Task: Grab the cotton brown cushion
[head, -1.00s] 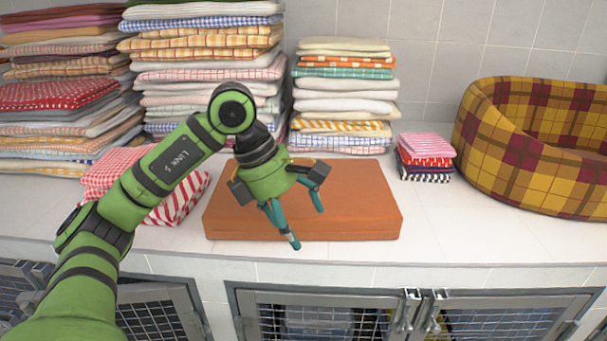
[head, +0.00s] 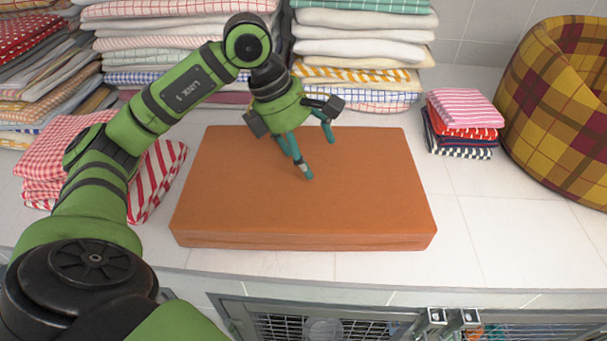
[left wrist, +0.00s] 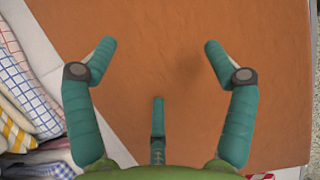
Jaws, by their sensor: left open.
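The brown cushion (head: 300,205) is a flat rectangular slab lying on the white tiled counter, near its front edge. My left gripper (head: 315,157) is above the back middle part of the cushion, fingers pointing down. It is open and empty. In the left wrist view the cushion (left wrist: 180,70) fills most of the picture beneath the spread teal fingers (left wrist: 160,55). Whether the fingertips touch the cushion I cannot tell. My right gripper is not in view.
Tall stacks of folded towels (head: 360,45) stand behind the cushion. Red-and-white towels (head: 160,175) lie close to its left. A small towel pile (head: 462,122) and a plaid pet bed (head: 560,110) stand to the right. The counter (head: 500,225) right of the cushion is clear.

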